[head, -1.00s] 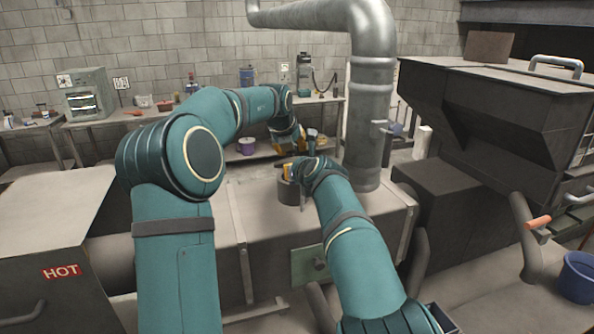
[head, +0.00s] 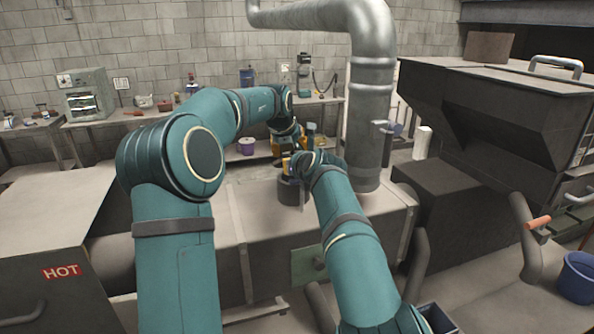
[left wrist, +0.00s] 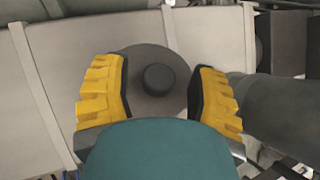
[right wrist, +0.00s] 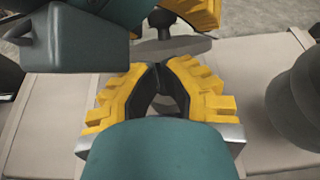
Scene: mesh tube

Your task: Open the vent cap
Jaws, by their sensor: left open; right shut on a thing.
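The vent cap (left wrist: 140,63) is a dark grey disc with a round knob (left wrist: 158,79) in its middle. It sits over a dark cylindrical vent collar (head: 291,192) on top of the grey duct. My left gripper (left wrist: 162,88) is open above the cap, with one yellow finger on each side of the knob and a gap to it. My right gripper (right wrist: 158,70) is shut at the near side of the vent, its tips close together below the disc. It seems to hold the collar's edge; the fingers hide the gripped part.
A tall metal pipe (head: 367,130) rises just right of the vent. A dark hopper-like machine (head: 490,120) stands further right. The grey duct (head: 262,225) has bare surface left of the vent. A cluttered bench (head: 150,112) runs along the back wall.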

